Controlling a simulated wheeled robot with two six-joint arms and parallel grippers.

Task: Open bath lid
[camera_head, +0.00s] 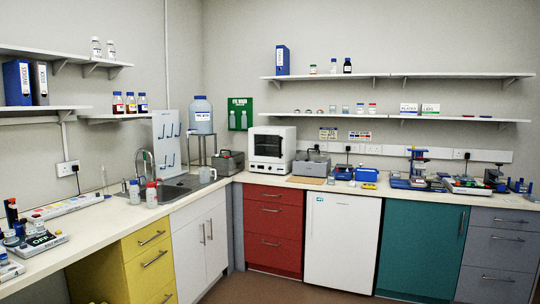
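A grey box-shaped unit with a sloped grey top and a dark handle (311,163) stands on the back counter, just right of the white oven. It looks like a bath with its lid down, but it is small in view. A second grey box (230,162) stands in the corner between the sink and the oven. Its top also looks closed. I cannot tell for certain which of the two is the bath. Neither of my grippers is in view.
A white oven (272,148) stands between the grey boxes. Blue boxes (343,172) and several instruments crowd the back counter to the right. The sink (180,186) is at left, with two small bottles (151,194) in front. The floor (270,290) ahead is clear.

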